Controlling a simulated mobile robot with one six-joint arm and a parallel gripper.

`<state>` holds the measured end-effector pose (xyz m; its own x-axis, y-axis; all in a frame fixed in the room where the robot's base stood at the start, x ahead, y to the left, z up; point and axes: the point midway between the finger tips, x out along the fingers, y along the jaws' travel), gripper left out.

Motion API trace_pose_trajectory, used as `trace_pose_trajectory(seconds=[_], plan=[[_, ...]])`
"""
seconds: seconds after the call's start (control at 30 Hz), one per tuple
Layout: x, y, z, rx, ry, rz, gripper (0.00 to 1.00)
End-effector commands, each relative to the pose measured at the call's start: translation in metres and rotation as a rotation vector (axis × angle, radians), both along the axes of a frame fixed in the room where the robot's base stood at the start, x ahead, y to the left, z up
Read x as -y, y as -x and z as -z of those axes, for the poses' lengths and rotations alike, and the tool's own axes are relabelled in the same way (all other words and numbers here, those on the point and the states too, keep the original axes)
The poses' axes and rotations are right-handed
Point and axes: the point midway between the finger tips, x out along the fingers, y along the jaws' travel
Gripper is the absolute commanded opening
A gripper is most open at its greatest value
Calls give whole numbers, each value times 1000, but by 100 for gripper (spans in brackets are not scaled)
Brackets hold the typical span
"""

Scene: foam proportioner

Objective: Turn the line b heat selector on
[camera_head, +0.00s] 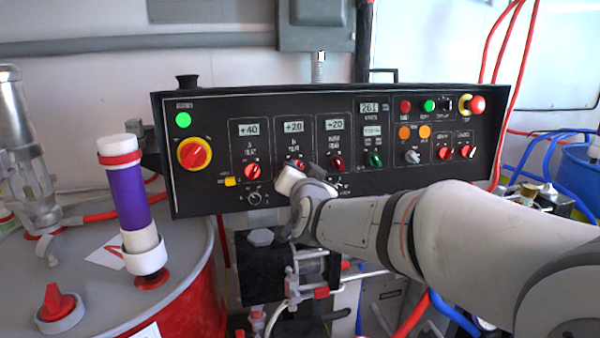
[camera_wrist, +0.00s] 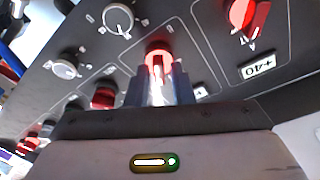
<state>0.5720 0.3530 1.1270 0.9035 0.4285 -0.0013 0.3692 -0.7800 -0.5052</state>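The line B heat selector is a red knob (camera_head: 297,164) under the second display, marked +20, on the black control panel (camera_head: 215,195). In the head view my gripper (camera_head: 291,179) is just below and in front of it and partly covers it. In the wrist view the red knob (camera_wrist: 158,56) sits between the tips of my gripper's dark fingers (camera_wrist: 159,88). The fingers stand apart on both sides of the knob. I cannot tell whether they touch it.
The line A heat knob (camera_head: 252,171) is to the left, under a +40 display (camera_head: 249,128). The hose heat knob (camera_head: 336,163) is to the right. A grey selector (camera_head: 254,198) sits below line A. A drum (camera_head: 186,310) with a purple-and-white cylinder (camera_head: 127,200) stands at left.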

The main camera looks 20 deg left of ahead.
Motion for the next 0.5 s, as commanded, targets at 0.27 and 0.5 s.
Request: trace_pose_trajectory(seconds=[0.27,0.5], plan=[[0,0,0,0,1,1,32],[7,14,-1,0,-1,1,32]])
